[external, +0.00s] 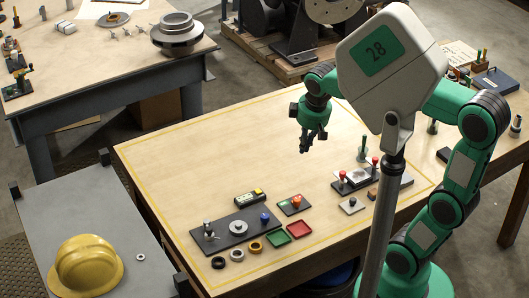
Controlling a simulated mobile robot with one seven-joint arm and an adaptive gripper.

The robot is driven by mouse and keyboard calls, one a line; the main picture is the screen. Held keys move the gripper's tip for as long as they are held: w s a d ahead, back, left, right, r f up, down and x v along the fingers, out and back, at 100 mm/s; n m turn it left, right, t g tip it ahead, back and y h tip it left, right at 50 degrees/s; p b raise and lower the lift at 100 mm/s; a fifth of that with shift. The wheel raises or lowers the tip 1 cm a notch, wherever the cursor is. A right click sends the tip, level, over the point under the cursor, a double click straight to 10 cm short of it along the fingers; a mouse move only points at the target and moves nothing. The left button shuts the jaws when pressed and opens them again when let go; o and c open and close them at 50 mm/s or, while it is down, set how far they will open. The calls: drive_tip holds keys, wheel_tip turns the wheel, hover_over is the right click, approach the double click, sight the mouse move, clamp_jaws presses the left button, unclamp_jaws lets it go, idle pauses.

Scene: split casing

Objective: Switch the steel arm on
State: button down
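My gripper (313,143) hangs in the air above the back part of the wooden table, pointing down. Its dark fingers look apart, with nothing visible between them. A small light plate with a dark stub (351,205) lies near the table's right front; it may carry the steel arm, but its position is too small to read. I cannot tell which steel piece is the switch arm. My gripper is well apart from all these.
A red-knobbed clamp fixture (358,177) stands right.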

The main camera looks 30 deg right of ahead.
drive_tip(key=w+a+f+n+g+h+p, duration=0.1)
drive_tip(key=w+a+f+n+p, duration=0.3)
drive_tip(key=a, duration=0.6)
drive_tip(key=w+a+r+n+g+h+p, duration=0.1)
drive_tip(key=w+a+n, duration=0.1)
drive_tip(key=w+a, duration=0.6)
drive_tip(key=s+a+f+n+p, duration=0.1)
drive_tip(key=a+f, duration=0.3)
drive_tip(key=a, duration=0.4)
drive_tip(key=s+a+f+n+h+p, duration=0.1)
drive_tip(key=s+a+f+n+p, duration=0.1)
drive_tip(key=a+f, duration=0.3)
drive_tip(key=s+a+f+n+h+p, duration=0.1)
drive_tip(key=a+f, duration=0.4)
drive_tip(key=a, duration=0.6)
drive_tip(key=shift+s+a+n+g+p, duration=0.2)
drive_tip(key=shift+a+n+g+p, duration=0.2)
drive_tip(key=shift+n+p, duration=0.55)
drive_tip(key=shift+d+n, duration=0.1)
drive_tip(key=shift+n, duration=0.15)
